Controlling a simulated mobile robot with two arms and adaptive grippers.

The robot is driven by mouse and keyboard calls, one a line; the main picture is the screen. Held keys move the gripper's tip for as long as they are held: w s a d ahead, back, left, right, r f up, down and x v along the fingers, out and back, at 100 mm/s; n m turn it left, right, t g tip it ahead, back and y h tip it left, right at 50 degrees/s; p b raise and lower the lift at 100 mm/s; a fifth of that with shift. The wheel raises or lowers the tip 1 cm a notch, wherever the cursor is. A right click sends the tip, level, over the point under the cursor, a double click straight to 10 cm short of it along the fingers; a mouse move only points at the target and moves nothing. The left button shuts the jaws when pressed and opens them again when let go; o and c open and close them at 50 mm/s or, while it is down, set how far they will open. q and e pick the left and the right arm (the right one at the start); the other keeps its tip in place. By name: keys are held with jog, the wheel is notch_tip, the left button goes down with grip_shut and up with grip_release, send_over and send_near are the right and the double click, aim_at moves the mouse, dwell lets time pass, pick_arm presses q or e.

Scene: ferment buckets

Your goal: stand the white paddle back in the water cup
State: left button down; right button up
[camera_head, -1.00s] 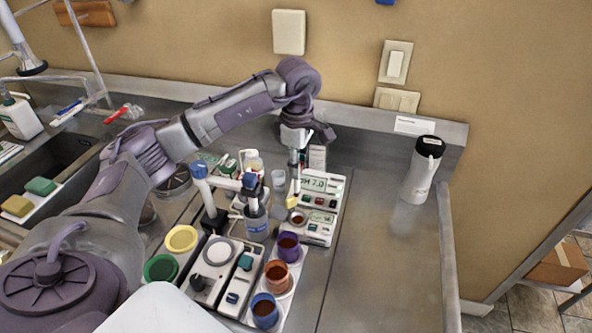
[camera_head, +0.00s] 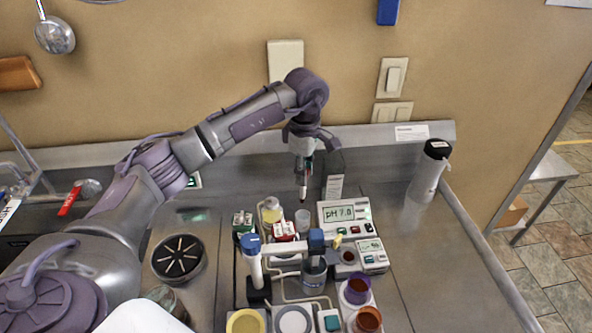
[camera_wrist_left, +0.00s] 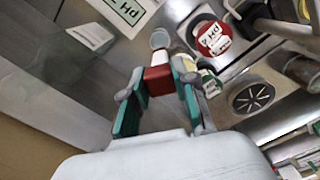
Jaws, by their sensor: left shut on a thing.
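The water cup (camera_head: 303,219), small and clear, stands on the bench below the paddle's tip. It also shows in the left wrist view (camera_wrist_left: 160,39), just beyond the held piece. The tip looks above the cup's rim, with a gap. My right gripper is not in view.
A blue-capped stand (camera_head: 253,262) is in front. A white flask (camera_head: 428,172) is far right; bench before it is clear.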

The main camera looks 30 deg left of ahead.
aim_at(303, 201)
pick_arm(q)
jog(key=shift+f, duration=0.15)
jog(key=shift+w+f+b, duration=0.1)
jog(key=shift+f+b, duration=0.5)
jog(key=shift+f, duration=0.3)
notch_tip(303, 201, down, 3)
jog(key=shift+f+b, duration=0.2)
jog(key=shift+b, duration=0.85)
notch_tip(303, 201, down, 5)
jog(key=b, duration=0.4)
jog(key=c, duration=0.8)
grip_release()
